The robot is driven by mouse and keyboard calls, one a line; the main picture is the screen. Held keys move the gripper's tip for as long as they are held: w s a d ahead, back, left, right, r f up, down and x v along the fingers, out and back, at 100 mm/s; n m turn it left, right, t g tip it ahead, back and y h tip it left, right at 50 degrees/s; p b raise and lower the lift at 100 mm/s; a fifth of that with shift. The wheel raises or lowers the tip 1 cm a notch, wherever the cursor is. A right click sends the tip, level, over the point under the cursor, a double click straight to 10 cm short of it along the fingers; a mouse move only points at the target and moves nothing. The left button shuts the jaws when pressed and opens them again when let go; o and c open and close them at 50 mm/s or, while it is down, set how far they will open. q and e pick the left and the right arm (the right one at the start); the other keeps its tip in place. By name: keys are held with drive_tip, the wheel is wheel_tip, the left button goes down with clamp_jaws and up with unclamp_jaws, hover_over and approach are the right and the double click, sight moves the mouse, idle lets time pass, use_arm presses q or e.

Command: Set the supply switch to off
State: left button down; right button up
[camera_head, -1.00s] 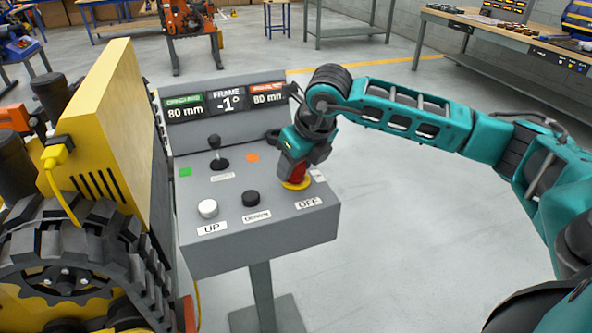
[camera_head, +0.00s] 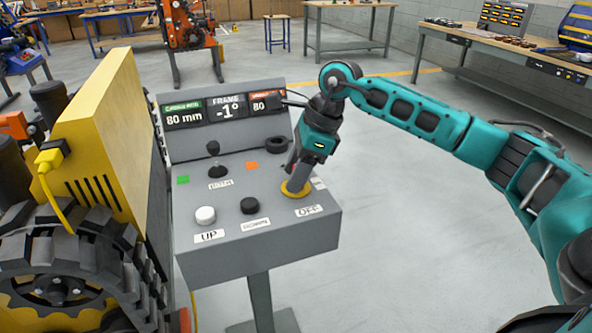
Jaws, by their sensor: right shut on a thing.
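The grey control console (camera_head: 262,235) stands in front of me with a sloped panel. At its right side is a switch with a yellow ring (camera_head: 286,191), just behind a label reading "OFF" (camera_head: 308,210). My right gripper (camera_head: 298,183) reaches down onto this switch and is shut on it. The grey fingers hide the knob, so its pointing direction cannot be seen. My left gripper is not in view.
A white button (camera_head: 205,215) marked "UP", a black button (camera_head: 249,205) and a black joystick (camera_head: 216,168) are on the same panel. A yellow tracked machine (camera_head: 105,135) is close on the left.

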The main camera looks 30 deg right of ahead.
drive_tip(key=shift+n+g, duration=0.5)
drive_tip(key=shift+n, duration=1.1)
drive_tip(key=o, duration=1)
drive_tip(key=shift+o, duration=0.2)
drive_tip(key=shift+r, duration=0.1)
drive_tip(key=p+v, duration=0.1)
drive_tip(key=v, duration=1.1)
drive_tip(key=shift+d+r, duration=0.3)
drive_tip(key=shift+d, duration=0.05)
